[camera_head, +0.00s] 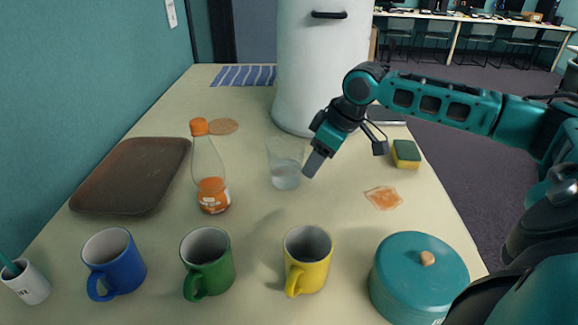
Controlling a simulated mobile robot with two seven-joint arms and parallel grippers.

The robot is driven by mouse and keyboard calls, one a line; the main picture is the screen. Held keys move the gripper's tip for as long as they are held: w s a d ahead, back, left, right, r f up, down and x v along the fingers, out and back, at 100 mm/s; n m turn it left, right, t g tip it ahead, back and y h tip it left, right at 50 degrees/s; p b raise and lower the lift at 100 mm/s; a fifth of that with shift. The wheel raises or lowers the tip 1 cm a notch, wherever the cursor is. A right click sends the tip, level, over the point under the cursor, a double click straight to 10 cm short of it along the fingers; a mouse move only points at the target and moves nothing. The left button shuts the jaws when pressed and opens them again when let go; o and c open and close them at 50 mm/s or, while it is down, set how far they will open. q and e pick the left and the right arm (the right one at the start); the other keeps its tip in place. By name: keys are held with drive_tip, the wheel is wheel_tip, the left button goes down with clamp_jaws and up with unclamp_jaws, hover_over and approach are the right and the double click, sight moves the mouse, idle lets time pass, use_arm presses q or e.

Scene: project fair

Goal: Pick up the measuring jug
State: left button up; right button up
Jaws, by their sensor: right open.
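The measuring jug is most likely the clear, see-through vessel (285,178) standing upright near the middle of the table; its upper part is faint and I cannot make out markings or a handle. My right gripper (313,164) comes in from the right and points down, just right of the vessel. It is open, with a grey fingertip close to the vessel's right side. I cannot tell whether they touch. My left gripper is not in view.
An orange-capped bottle (209,172) stands left of the vessel. Blue (114,263), green (208,263) and yellow (307,260) mugs line the front. A teal pot (419,275), large white container (318,75), brown tray (132,174) and sponge (405,153) surround it.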

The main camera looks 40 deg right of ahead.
sight(309, 188)
drive_tip(key=x, duration=0.5)
drive_tip(key=shift+s+f, duration=0.2)
drive_tip(key=shift+s, duration=0.1)
drive_tip(key=shift+c, duration=0.3)
clamp_jaws()
drive_tip(key=shift+r, duration=0.1)
